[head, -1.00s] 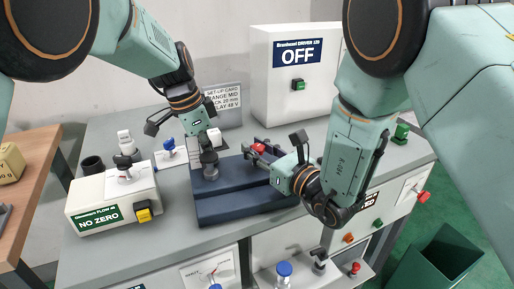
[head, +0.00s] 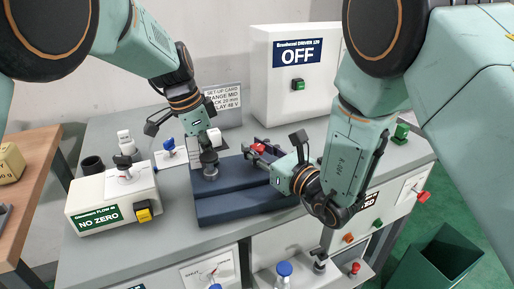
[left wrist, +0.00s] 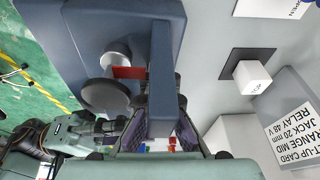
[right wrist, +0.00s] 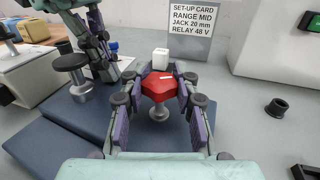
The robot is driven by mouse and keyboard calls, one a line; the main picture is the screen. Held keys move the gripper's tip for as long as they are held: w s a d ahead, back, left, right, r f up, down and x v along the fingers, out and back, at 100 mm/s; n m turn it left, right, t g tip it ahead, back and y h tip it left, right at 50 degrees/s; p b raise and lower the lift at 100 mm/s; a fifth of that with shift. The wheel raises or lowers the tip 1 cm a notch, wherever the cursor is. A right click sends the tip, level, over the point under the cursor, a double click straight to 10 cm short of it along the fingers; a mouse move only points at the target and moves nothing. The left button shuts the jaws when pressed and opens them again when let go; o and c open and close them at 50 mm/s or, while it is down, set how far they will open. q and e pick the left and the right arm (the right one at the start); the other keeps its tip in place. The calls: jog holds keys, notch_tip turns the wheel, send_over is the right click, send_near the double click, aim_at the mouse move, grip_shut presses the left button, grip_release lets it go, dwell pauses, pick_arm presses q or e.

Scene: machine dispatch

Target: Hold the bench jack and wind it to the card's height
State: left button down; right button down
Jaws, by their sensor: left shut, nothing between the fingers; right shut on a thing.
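The dark blue bench jack (head: 245,207) lies on the grey bench. A red knob (right wrist: 158,88) with a white mark stands on a silver stem at its right part. My right gripper (head: 262,156) is shut on this red knob. A post with a round dark disc (right wrist: 72,63) rises from the jack's left part. My left gripper (head: 208,152) is at that post in the head view, and its fingertips are partly hidden. In the left wrist view its fingers flank a blue bar (left wrist: 161,75). The set-up card (right wrist: 178,27) reads RANGE MID, JACK 20 mm, RELAY 48 V.
A white box (head: 285,85) marked OFF stands behind. A cream box (head: 88,199) marked NO ZERO, with a yellow button, stands at the left. A white cube (right wrist: 160,59) stands behind the red knob. A black ring (right wrist: 277,107) lies on clear bench to the right.

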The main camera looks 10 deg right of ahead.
jog(key=c, duration=1)
grip_release()
jog(key=v, duration=1)
jog(key=shift+s+d, duration=0.2)
jog(key=shift+s, duration=0.05)
jog(key=shift+v, duration=0.8)
jog(key=shift+s+f, duration=0.1)
